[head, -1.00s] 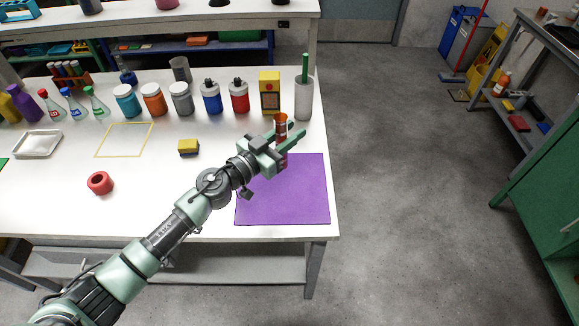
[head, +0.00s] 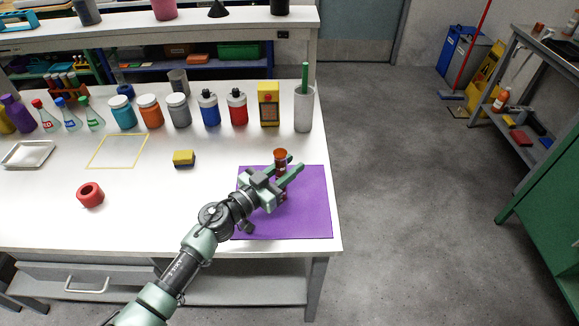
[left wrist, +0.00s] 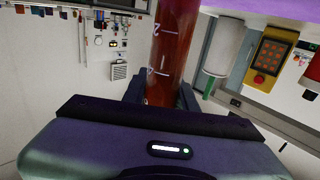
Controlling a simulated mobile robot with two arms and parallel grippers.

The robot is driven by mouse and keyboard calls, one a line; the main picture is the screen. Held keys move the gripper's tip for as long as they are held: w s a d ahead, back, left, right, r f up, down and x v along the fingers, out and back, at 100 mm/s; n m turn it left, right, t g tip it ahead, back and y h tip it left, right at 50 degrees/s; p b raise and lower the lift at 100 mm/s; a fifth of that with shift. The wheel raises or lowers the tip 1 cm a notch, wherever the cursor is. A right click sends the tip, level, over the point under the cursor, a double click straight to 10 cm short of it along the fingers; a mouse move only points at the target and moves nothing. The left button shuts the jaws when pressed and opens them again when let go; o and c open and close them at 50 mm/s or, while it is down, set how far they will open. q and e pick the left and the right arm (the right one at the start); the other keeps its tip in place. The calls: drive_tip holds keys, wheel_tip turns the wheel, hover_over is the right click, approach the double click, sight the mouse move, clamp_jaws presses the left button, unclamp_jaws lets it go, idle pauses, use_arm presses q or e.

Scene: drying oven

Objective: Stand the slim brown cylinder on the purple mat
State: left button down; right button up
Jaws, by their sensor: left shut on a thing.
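The slim brown cylinder (head: 281,155) is upright between the fingers of my left gripper (head: 288,172), which is shut on it. It is over the purple mat (head: 305,215) at the table's right front; I cannot tell whether its lower end touches the mat. In the left wrist view the cylinder (left wrist: 174,45) is reddish brown with pale marks, held between the dark fingers. The mat (left wrist: 270,6) shows along the top edge there. My right gripper is not in view.
Behind the mat stand a grey cylinder with a green rod (head: 304,108), a yellow box (head: 268,104) and a row of bottles and jars. A yellow and dark block (head: 184,158) and a red ring (head: 90,195) lie to the left. The table's right edge is close to the mat.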

use_arm(q)
drive_tip(key=c, duration=1.1)
unclamp_jaws()
drive_tip(key=shift+f, duration=0.1)
drive_tip(key=v, duration=1)
drive_tip(key=shift+s+a, duration=0.2)
drive_tip(key=shift+a, duration=0.05)
drive_tip(key=shift+s+a, duration=0.45)
drive_tip(key=shift+s, duration=0.05)
